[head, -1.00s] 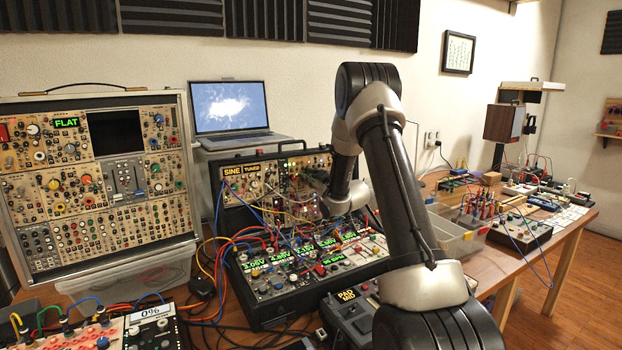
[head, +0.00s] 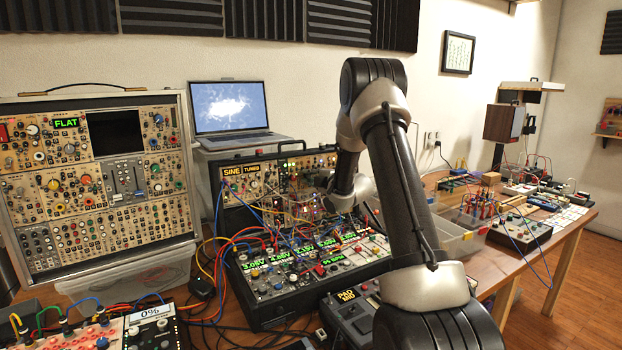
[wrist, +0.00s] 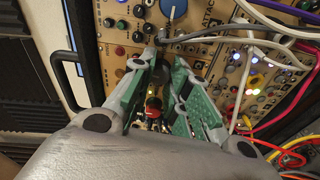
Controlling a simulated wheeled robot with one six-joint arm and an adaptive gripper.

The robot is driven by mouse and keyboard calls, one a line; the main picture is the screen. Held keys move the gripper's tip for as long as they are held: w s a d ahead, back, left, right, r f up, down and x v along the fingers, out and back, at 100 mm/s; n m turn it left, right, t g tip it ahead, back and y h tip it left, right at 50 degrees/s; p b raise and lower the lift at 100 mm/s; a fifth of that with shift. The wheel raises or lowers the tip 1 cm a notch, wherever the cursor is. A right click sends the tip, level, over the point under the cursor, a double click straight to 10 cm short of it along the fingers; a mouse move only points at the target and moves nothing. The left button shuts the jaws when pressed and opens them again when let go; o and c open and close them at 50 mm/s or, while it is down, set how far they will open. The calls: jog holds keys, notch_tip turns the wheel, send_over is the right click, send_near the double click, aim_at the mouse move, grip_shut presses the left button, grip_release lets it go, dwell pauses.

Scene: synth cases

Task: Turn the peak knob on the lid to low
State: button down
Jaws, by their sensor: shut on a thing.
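The lid is the upright synth panel (head: 233,200) with yellow SINE and TUNED displays, behind the lower case. In the wrist view its tan face (wrist: 205,65) fills the upper middle, with a large blue knob (wrist: 173,8) at the top. My gripper (wrist: 164,60) is at this panel, its green-padded fingers close together at the tips. It is shut on a small knob that the fingertips mostly hide. A red-topped part (wrist: 153,104) shows deeper between the fingers. I cannot read the peak label or the knob's pointer. In the head view my arm hides the fingers.
Patch cables (wrist: 270,45) cross the panel close to the right of my fingers. The lower case (head: 275,310) with green displays stands in front, among more cables. A laptop (head: 233,108) is behind. A tall synth case (head: 95,180) stands at left and a clear bin (head: 450,240) at right.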

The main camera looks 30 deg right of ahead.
jog(key=shift+a+n, duration=0.1)
jog(key=shift+n, duration=0.5)
jog(key=shift+f, duration=0.1)
jog(key=c, duration=1.3)
grip_release()
jog(key=shift+c, duration=0.2)
jog(key=s+d+r, duration=0.1)
jog(key=s, duration=1.1)
jog(key=shift+d+r, duration=0.15)
jog(key=shift+d, duration=0.2)
jog(key=shift+w, duration=0.1)
